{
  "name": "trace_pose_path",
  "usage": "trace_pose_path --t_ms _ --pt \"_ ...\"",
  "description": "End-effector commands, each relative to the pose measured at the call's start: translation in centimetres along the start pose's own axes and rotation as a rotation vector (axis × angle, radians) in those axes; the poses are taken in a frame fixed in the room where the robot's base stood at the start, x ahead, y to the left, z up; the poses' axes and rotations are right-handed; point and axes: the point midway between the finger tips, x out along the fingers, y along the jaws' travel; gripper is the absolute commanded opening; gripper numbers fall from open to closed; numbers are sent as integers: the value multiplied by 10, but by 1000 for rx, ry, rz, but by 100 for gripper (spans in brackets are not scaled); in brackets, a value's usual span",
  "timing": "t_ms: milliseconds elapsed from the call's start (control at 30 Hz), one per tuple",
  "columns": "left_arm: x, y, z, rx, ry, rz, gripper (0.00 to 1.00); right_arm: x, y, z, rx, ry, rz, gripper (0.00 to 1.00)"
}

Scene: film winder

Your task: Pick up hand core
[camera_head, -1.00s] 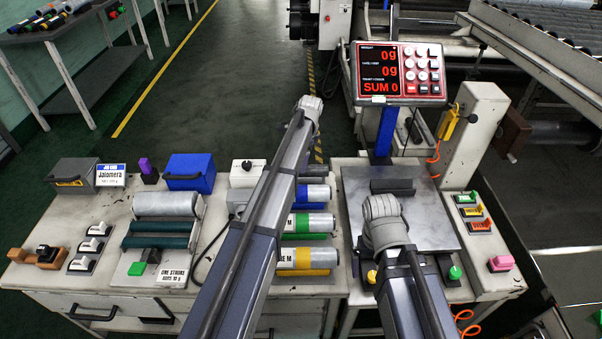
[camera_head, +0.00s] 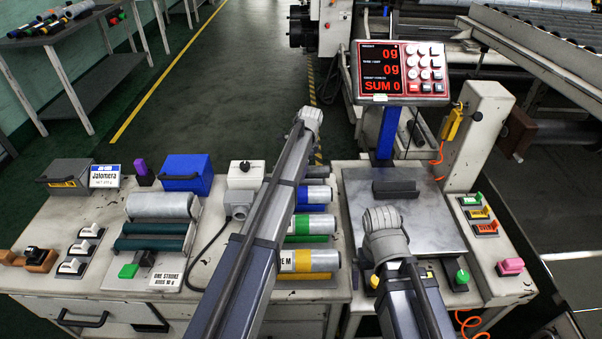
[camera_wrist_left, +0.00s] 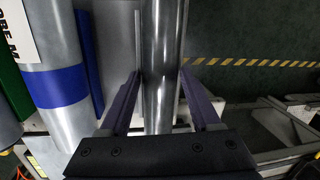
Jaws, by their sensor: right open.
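A shiny grey metal cylinder, apparently the hand core (camera_wrist_left: 161,65), runs upright through the left wrist view between the fingers of my left gripper (camera_wrist_left: 158,78). The fingers stand apart on both sides of it, with narrow gaps showing lower down.
Film rolls with blue (camera_head: 312,225), green and yellow bands lie side by side in the rack, right beside my left arm. The blue-banded roll (camera_wrist_left: 55,85) is close left of the left gripper. A red display (camera_head: 400,72) stands behind the scale. A roller unit (camera_head: 160,207) sits left.

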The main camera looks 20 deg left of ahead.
Motion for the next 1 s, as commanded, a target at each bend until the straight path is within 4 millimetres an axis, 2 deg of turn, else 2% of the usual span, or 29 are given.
trace_pose_path --t_ms 67,533,833,1000 --pt "0 0 0 0 0 0 54 0 0 0 0 0 0 100" --pt "0 0 0 0 0 0 1 0 0 0 0 0 0 100" --pt "-1 0 0 0 0 0 0 -1 0 0 0 0 0 100" --pt "-11 -2 1 0 0 0 0 -11 1 1 0 0 0 100"
